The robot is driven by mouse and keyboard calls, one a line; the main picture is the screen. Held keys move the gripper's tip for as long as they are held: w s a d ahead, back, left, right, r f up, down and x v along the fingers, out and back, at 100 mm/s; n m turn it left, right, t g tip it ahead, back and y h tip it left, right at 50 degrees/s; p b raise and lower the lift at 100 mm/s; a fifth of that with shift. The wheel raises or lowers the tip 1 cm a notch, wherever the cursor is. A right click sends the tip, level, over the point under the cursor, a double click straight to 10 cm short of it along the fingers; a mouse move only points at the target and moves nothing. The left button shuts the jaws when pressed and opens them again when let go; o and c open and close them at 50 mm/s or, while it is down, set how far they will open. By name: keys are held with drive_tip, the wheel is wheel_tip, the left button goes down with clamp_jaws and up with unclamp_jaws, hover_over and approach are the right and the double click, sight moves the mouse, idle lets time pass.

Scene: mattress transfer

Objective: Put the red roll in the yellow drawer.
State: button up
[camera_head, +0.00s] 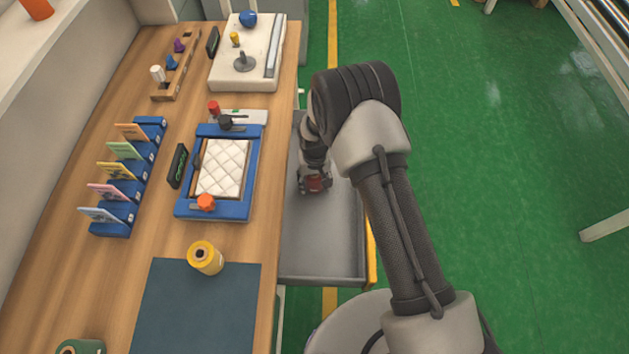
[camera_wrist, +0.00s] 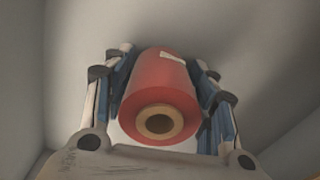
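In the wrist view the red roll (camera_wrist: 160,88) lies between the two fingers of my gripper (camera_wrist: 160,75), its open core facing the camera. The fingers sit close along both sides of it and appear to grip it. In the head view my gripper (camera_head: 315,184) is inside the open drawer (camera_head: 318,258), with a small part of the red roll (camera_head: 318,184) showing. The drawer has a grey inside and a yellow front edge (camera_head: 371,258). My arm covers part of the drawer. I cannot tell whether the roll touches the drawer floor.
On the wooden table (camera_head: 60,260) stand a yellow roll (camera_head: 205,258) by a dark mat (camera_head: 195,310), a blue frame with a quilted white pad (camera_head: 221,168), a blue card rack (camera_head: 112,222) and a white device (camera_head: 235,75).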

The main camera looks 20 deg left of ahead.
drive_tip(key=shift+o, duration=1.3)
drive_tip(key=shift+r, duration=0.1)
wheel_tip(320, 180, up, 12)
drive_tip(key=p, duration=0.3)
drive_tip(key=shift+r, duration=0.1)
drive_tip(key=s+d+r+m+t, duration=0.1)
drive_tip(key=d+r, duration=0.6)
drive_tip(key=r, duration=0.6)
drive_tip(key=s+d+r+m+t, duration=0.1)
drive_tip(key=d+r, duration=0.7)
drive_tip(key=r, duration=0.6)
drive_tip(key=s+d+r+m+t, duration=0.1)
drive_tip(key=s+d+r, duration=0.2)
drive_tip(key=s, duration=0.4)
drive_tip(key=s+d+r+m, duration=0.1)
drive_tip(key=s+d+r, duration=0.2)
drive_tip(key=s+d, duration=0.2)
drive_tip(key=s+d+r+m+t, duration=0.1)
drive_tip(key=s+d+r, duration=0.2)
drive_tip(key=s, duration=0.6)
drive_tip(key=shift+d+t, duration=0.3)
drive_tip(key=shift+d, duration=0.6)
